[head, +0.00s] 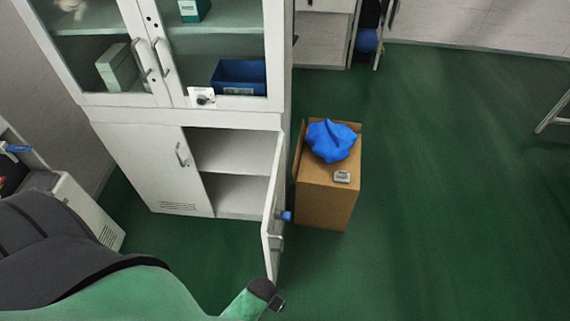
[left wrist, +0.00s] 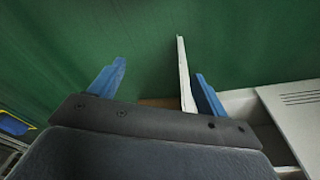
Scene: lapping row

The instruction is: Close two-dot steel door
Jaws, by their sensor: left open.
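A white steel cabinet (head: 170,119) stands at the centre left in the head view. Its lower right door (head: 273,205) is swung wide open toward me, seen nearly edge-on; no dots can be made out. The lower left door (head: 150,170) is shut. In the left wrist view my left gripper (left wrist: 158,86) is open, its blue fingers apart. The open door's thin white edge (left wrist: 185,75) shows between them, closer to the right finger; contact cannot be told. In the head view a small blue piece shows beside the door's outer face; most of the gripper is hidden. My right gripper is out of view.
A cardboard box (head: 322,205) stands just right of the open door, with a blue crumpled cloth (head: 331,140) and a small grey item (head: 342,176) on top. Green floor (head: 450,180) is clear to the right. A light-coloured unit (head: 75,210) stands at the left.

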